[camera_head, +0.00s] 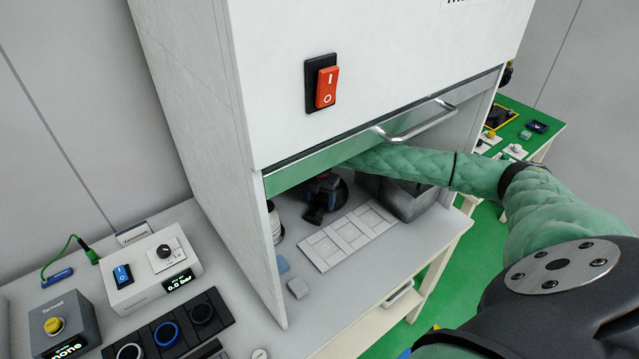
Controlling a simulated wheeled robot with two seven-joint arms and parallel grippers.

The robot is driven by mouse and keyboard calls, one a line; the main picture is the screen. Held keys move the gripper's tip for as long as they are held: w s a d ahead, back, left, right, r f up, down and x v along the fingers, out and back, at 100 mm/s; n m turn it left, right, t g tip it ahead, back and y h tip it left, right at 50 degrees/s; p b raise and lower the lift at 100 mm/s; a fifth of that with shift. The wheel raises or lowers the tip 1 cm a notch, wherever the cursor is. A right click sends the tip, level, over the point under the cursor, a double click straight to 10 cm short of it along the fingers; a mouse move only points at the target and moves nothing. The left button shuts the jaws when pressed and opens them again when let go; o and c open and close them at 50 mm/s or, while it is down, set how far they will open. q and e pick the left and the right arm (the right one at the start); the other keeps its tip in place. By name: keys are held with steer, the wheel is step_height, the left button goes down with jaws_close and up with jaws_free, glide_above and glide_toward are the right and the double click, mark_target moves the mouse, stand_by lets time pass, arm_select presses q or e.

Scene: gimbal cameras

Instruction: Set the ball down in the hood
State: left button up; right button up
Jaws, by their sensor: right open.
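The hood is a tall white cabinet (270,50) with a raised front sash, a metal handle (418,122) and an open work space below. My right arm, in a green quilted sleeve, reaches from the right under the sash into the hood. My right gripper (318,203) is dark and low inside, close to the hood floor, behind a white panelled tray (347,237). Its jaws are open. I cannot make out the ball; the gripper, arm and shadow hide part of the inside. My left gripper is not in view.
A grey bin (410,202) stands right of the tray, under my arm. A white bottle (273,222) and small pale blocks (298,288) are at the hood's left. A red switch (326,87) is on the front. Control boxes (150,268) stand on the left bench.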

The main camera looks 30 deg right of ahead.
mark_target(320, 204)
arm_select(q)
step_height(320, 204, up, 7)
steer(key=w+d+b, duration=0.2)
steer(key=b, duration=0.1)
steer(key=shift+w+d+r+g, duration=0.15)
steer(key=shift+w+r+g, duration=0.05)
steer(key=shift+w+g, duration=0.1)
arm_select(e)
step_height(320, 204, up, 10)
steer(key=shift+f, duration=0.25)
